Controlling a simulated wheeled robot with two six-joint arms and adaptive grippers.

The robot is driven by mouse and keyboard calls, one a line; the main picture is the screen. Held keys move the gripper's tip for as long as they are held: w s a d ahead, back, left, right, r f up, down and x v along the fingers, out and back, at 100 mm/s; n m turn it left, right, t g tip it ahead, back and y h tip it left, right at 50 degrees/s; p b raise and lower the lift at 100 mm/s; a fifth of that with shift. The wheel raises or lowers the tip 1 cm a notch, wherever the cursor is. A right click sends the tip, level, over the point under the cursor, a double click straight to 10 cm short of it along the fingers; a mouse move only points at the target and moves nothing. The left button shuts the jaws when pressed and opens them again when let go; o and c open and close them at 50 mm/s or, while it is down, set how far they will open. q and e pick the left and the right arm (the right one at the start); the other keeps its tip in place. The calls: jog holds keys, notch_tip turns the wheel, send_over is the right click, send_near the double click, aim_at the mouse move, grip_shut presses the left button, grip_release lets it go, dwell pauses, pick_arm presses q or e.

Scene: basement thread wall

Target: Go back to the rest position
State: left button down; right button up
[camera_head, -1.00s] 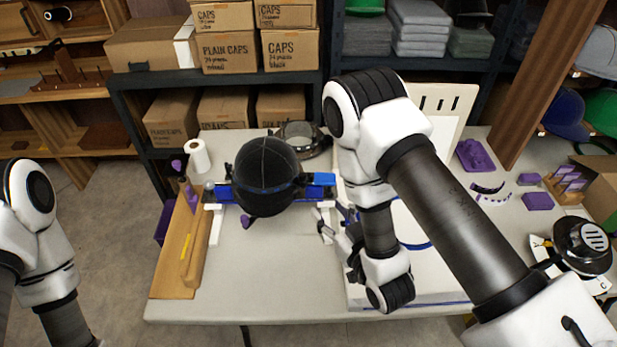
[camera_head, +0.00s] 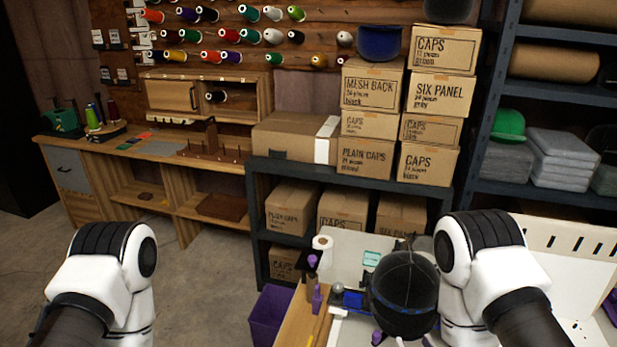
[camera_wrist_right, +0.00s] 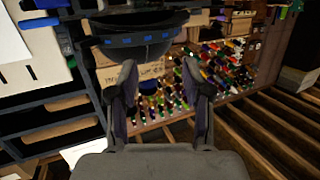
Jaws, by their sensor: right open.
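In the right wrist view my right gripper (camera_wrist_right: 160,64) is open, with two dark fingers apart and nothing between them. In the head view my right arm's white and black links stand at the lower right, beside a black cap (camera_head: 405,290) on a blue holder on the worktable. A dark rounded thing with blue squares (camera_wrist_right: 140,38), perhaps that cap on its holder, hangs across the top of the wrist view, beyond the fingers. My left arm's upper links show at the lower left of the head view; its gripper is out of frame.
The white worktable (camera_head: 350,252) carries a wooden board and a thread roll (camera_head: 322,242). A purple bin (camera_head: 270,318) stands at its left. Shelves with cap boxes (camera_head: 362,160) stand behind. Open floor (camera_head: 200,280) lies between my left arm and the table.

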jog(key=s+d+f+g, duration=0.1)
jog(key=s+f+g, duration=0.1)
jog(key=s+f, duration=0.1)
jog(key=s+d+f+m+g+h, duration=0.1)
jog(key=s+d+f+g, duration=0.1)
jog(key=f, duration=0.4)
jog(key=s+d+f+g, duration=0.1)
jog(key=s+f+g, duration=0.3)
jog(key=shift+s+d+f, duration=0.15)
jog(key=shift+s, duration=0.25)
jog(key=s+f+g, duration=0.4)
jog(key=s+g, duration=0.3)
jog(key=s, duration=0.6)
jog(key=shift+d+g+h, duration=0.2)
jog(key=shift+g+h, duration=0.1)
jog(key=shift+g, duration=0.1)
